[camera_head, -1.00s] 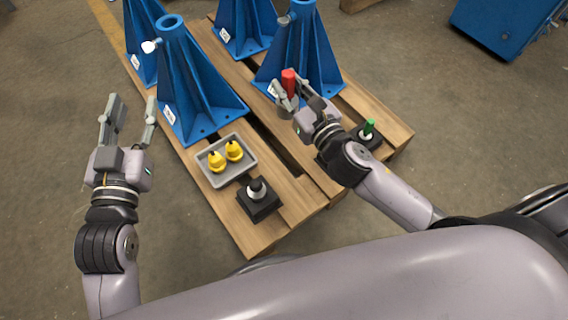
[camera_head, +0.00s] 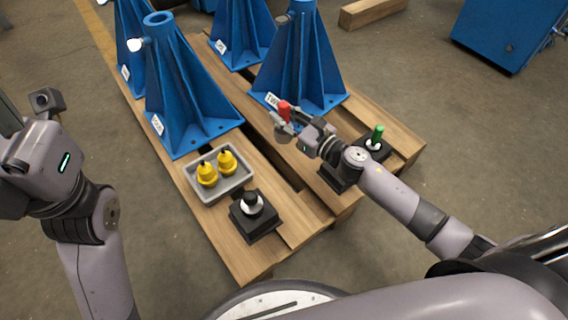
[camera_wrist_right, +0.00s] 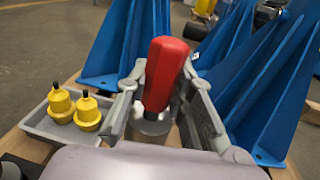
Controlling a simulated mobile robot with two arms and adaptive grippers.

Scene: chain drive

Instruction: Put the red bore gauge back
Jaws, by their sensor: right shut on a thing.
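The red bore gauge (camera_head: 285,110) is upright in my right gripper (camera_head: 287,124), over the pallet in front of a blue stand. In the right wrist view the red gauge (camera_wrist_right: 165,72) shows its red handle above a grey metal lower part, with the fingers of my right gripper (camera_wrist_right: 158,108) shut around it. A black holder (camera_head: 338,176) shows partly behind my right wrist, and my arm hides some of it. My left gripper is mostly cut off at the left edge, so its fingertips are out of sight.
A grey tray (camera_head: 222,187) holds two yellow plugs. A black block (camera_head: 256,222) bears a black-and-white gauge, and another black block holds a green gauge (camera_head: 377,136). Blue stands (camera_head: 190,95) rise from the wooden pallet (camera_head: 290,215). A loose wooden beam (camera_head: 372,12) lies behind.

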